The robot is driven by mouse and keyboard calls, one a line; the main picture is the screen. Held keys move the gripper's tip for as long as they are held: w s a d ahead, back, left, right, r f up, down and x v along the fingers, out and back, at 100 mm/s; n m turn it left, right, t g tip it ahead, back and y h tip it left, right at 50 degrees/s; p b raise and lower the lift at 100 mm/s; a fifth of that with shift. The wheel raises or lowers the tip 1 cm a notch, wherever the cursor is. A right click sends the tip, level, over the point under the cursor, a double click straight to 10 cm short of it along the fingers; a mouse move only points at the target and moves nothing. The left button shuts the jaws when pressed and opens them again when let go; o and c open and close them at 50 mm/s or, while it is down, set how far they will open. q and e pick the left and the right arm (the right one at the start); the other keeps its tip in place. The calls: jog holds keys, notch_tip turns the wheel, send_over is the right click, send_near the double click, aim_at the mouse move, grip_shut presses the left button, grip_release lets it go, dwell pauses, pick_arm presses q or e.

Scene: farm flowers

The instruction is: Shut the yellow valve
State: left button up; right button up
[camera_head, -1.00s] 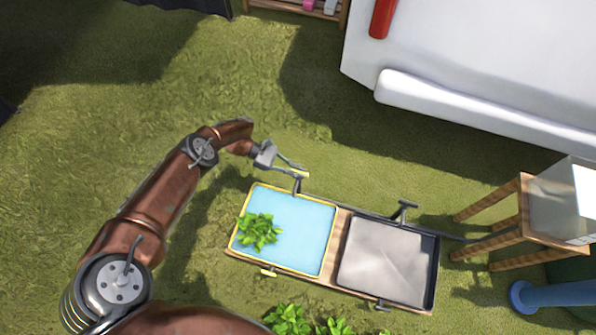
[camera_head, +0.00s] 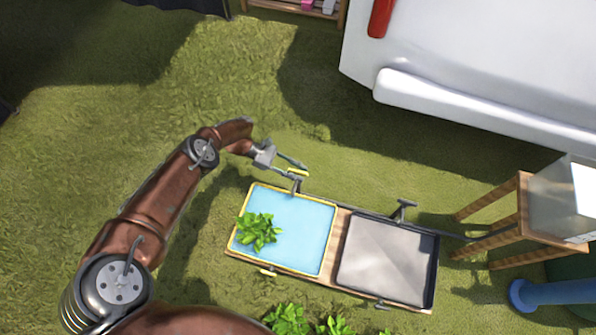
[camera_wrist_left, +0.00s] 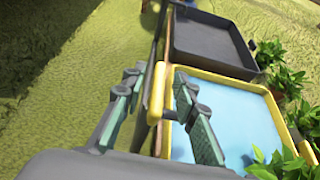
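The yellow valve (camera_head: 298,172) is at the far edge of the blue-filled, yellow-rimmed tray (camera_head: 310,212). My left gripper (camera_head: 296,168) reaches it from the left. In the left wrist view, the yellow valve handle (camera_wrist_left: 157,92) stands between the two fingers of my left gripper (camera_wrist_left: 160,78). The fingers are apart, one on each side of the handle, and I see no clear grip on it. Whether a finger touches it I cannot tell. My right gripper is not in view.
A dark-rimmed grey tray (camera_head: 385,260) adjoins the blue one, with its own dark valve (camera_head: 403,209) at the far edge. A wooden stand (camera_head: 500,215) is at the right. Grass beyond the trays is open.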

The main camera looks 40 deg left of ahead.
pick_arm(q)
jog(key=shift+a, duration=0.1)
jog(key=v, duration=1.1)
jog(key=shift+s+a+r, duration=0.2)
jog(key=shift+a+r, duration=0.05)
jog(key=shift+a, duration=0.05)
